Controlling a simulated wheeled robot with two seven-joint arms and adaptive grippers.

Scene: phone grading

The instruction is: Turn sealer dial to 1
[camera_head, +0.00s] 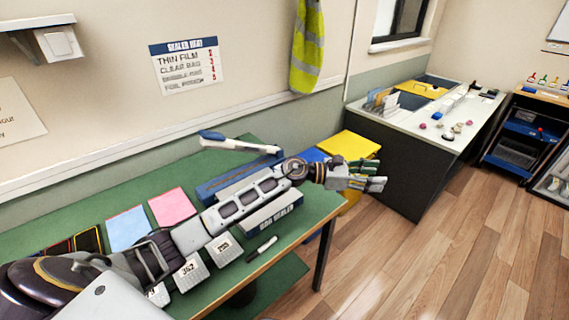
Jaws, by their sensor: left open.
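The bag sealer (277,214) stands on the green table, a blue and white box labelled "BAG SEALER" with a raised blue and white lever arm (240,144). My left arm crosses in front of the sealer and covers much of it. My left gripper (376,184) is open and empty, past the table's right end, to the right of the sealer. The sealer's dial cannot be made out. A "SEALER HEAT" chart (186,65) hangs on the wall with red numbers beside its lines. My right gripper is not in view.
The green table (85,221) holds a pink sheet (172,207), a light blue sheet (127,228), numbered grey blocks (224,249) and a marker (262,249). A yellow bin (349,145) and a blue bin (313,155) stand beyond its right end. Wooden floor (430,250) is clear at right.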

